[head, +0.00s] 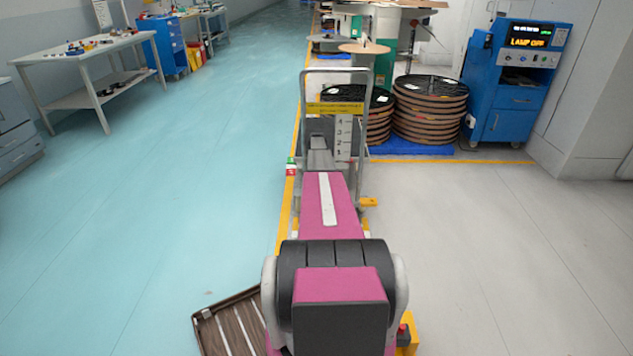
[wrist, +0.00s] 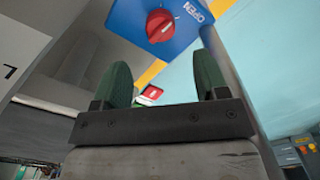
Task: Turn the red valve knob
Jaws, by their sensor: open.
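The red valve knob (wrist: 160,25) shows at the top of the wrist view. I cannot make out the knob in the head view, where my arm covers the middle.
A metal frame (head: 335,72) stands ahead of my arm. Stacked brown reels (head: 430,112) and a blue cabinet (head: 514,85) reading "LAMP OFF" stand at the right. A workbench (head: 88,52) is at the left. A slatted brown panel (head: 225,325) lies near my base.

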